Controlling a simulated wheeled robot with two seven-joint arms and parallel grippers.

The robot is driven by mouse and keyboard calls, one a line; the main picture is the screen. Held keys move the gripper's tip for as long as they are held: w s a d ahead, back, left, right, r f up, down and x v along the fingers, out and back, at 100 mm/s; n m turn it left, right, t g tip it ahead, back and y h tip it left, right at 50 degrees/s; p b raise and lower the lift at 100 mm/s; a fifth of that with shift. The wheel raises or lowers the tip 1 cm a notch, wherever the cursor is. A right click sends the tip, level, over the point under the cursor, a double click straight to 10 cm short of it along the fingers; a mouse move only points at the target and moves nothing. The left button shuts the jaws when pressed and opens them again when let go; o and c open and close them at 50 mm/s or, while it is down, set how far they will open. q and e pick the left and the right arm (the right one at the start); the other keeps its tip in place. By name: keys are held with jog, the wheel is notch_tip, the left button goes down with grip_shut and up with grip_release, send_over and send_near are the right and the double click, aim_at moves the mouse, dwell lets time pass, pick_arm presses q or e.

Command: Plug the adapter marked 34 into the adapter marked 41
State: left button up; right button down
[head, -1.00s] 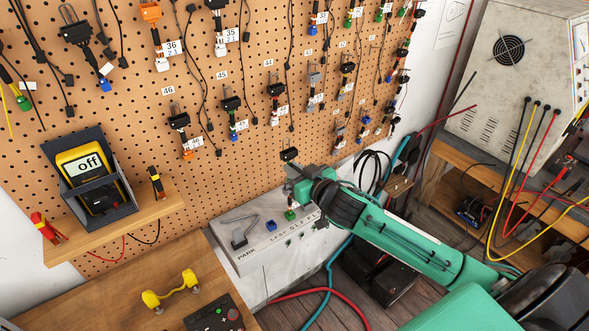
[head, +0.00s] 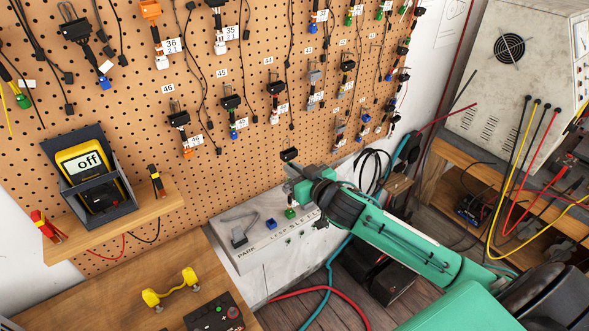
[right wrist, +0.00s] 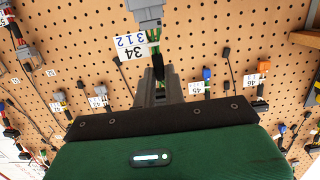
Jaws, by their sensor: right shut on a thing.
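My right gripper (head: 292,178) is in front of the lower pegboard, above the grey bench unit. In the right wrist view my right gripper (right wrist: 156,75) is shut on the adapter marked 34 (right wrist: 146,14). That adapter has a grey connector, coloured wires and a white tag reading 34 and 312. A black connector (head: 289,154) shows just beyond the fingertips in the head view; I cannot tell whether it is part of the held adapter. Small adapters hang at the upper right of the board, but I cannot make out which is marked 41. My left gripper is not in view.
The pegboard (head: 120,110) carries several hanging adapters and cables. A shelf (head: 120,228) with a multimeter (head: 80,165) is at left. A grey bench unit (head: 255,250) lies below my gripper. A large cabinet (head: 505,95) stands at right. The board's lower middle is mostly bare.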

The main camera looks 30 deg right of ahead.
jog(key=shift+f, duration=0.1)
jog(key=c, duration=1.4)
grip_release()
jog(key=shift+s+d+r+b, duration=0.35)
jog(key=shift+s+b, duration=0.35)
jog(key=shift+s, duration=1.55)
jog(key=shift+s+d+r+b, duration=0.3)
jog(key=shift+s+b, duration=0.35)
jog(key=shift+s, duration=1.6)
jog(key=shift+s+d+r+b, duration=0.35)
jog(key=shift+s+b, duration=0.35)
jog(key=shift+s, duration=1.55)
